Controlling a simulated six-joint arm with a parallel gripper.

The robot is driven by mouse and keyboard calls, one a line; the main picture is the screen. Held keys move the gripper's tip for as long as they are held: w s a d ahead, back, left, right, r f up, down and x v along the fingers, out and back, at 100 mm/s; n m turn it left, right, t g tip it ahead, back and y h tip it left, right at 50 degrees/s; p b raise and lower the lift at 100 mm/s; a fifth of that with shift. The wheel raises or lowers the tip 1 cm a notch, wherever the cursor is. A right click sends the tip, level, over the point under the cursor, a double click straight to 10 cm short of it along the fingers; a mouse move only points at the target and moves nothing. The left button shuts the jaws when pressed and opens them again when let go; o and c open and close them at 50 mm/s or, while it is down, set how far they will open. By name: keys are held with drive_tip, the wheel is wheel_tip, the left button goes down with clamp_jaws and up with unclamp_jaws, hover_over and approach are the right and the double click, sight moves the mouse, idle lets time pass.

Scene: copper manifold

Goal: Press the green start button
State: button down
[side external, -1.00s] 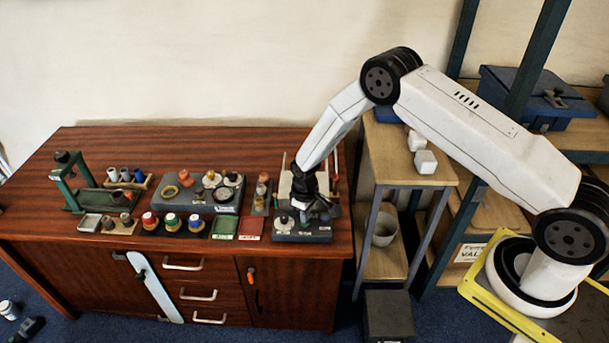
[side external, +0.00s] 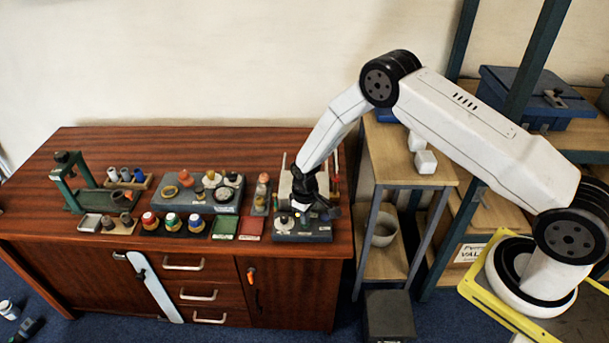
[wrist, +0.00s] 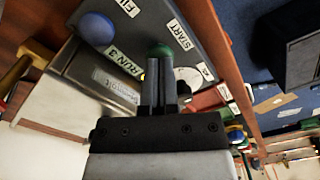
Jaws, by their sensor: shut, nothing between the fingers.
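The green start button (wrist: 160,50) is on a dark grey control panel (wrist: 140,15), near a label reading START. My gripper (wrist: 158,62) is shut and empty. Its fingertips are right at the button and overlap its near edge in the wrist view; I cannot tell whether they touch it. In the side view my gripper (side external: 304,218) points down over the control panel (side external: 285,236) at the right end of the wooden bench, and the green button is hard to make out there.
A blue button (wrist: 97,28) and a white round dial (wrist: 190,76) flank the green one. A metal box (wrist: 85,72) lies close to the left. In the side view, green and red trays (side external: 225,227) and several colored spools (side external: 172,222) stand left of the panel.

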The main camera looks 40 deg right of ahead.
wheel_tip(320, 180, up, 8)
idle(1.1)
idle(0.4)
drive_tip(key=s+d+r+m+t, duration=0.1)
drive_tip(key=s+r, duration=0.7)
drive_tip(key=r, duration=0.4)
drive_tip(key=s+r+m, duration=0.1)
drive_tip(key=s+r, duration=0.2)
drive_tip(key=s, duration=0.3)
drive_tip(key=s+r+m+t, duration=0.1)
drive_tip(key=s+r, duration=0.2)
drive_tip(key=s, duration=0.4)
drive_tip(key=shift+d+t, duration=0.3)
drive_tip(key=shift+d, duration=0.05)
